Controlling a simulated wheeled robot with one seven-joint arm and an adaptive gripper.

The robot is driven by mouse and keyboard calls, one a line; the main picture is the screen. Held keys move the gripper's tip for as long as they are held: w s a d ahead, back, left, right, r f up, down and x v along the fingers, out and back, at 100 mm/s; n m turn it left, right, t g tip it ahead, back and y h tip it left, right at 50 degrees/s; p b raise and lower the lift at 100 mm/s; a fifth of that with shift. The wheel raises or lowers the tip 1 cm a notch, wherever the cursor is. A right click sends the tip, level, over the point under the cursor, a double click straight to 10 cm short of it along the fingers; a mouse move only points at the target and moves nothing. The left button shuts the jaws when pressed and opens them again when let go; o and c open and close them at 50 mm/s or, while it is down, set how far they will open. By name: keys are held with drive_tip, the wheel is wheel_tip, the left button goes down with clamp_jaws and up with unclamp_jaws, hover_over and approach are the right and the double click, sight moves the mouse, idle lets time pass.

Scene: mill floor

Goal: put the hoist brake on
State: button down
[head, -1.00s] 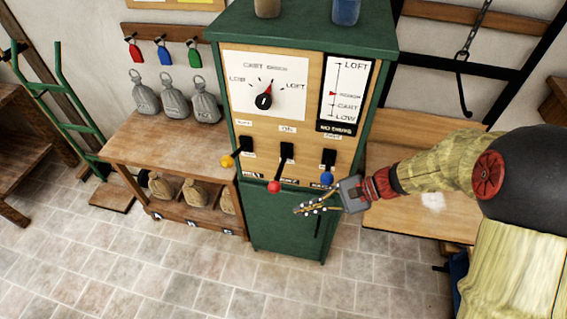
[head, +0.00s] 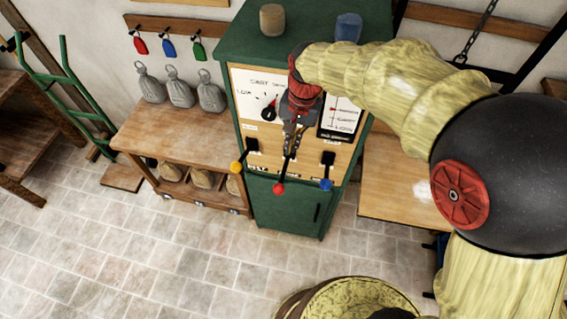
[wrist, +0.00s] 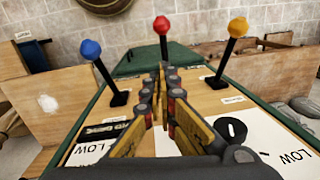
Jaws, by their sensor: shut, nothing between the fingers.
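A green control cabinet (head: 285,207) has a wooden front with three levers. The yellow-knobbed lever (head: 236,168) is at the left, the red-knobbed lever (head: 279,188) in the middle and the blue-knobbed lever (head: 326,184) at the right. All three slant outward and down; their small labels are unreadable. My gripper (head: 290,153) is shut and empty, over the panel just above the red lever's slot. In the wrist view the fingertips (wrist: 166,68) point toward the red knob (wrist: 163,24), with the blue knob (wrist: 91,49) left and the yellow knob (wrist: 238,27) right. Contact cannot be told.
A dial (head: 268,113) and a loft/low indicator (head: 345,114) sit above the levers, partly covered by my gripper. A wooden bench (head: 175,137) with grey sacks stands left, a wooden table (head: 395,190) right. A round basket-like thing (head: 350,290) is in front. The tiled floor at left is clear.

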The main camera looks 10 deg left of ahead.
drive_tip(key=shift+w+a+r, duration=0.2)
drive_tip(key=shift+w, duration=0.05)
hover_over(284, 174)
drive_tip(key=d, duration=0.1)
wheel_tip(284, 174, down, 10)
drive_tip(key=f, duration=0.1)
drive_tip(key=shift+s+a+f, duration=0.1)
drive_tip(key=shift+s+f, duration=0.15)
drive_tip(key=shift+s, duration=0.2)
drive_tip(key=shift+s+a+f, duration=0.1)
drive_tip(key=shift+s+f, duration=0.1)
drive_tip(key=shift+s, duration=0.2)
drive_tip(key=shift+s+a+f, duration=0.1)
drive_tip(key=shift+s+f, duration=0.3)
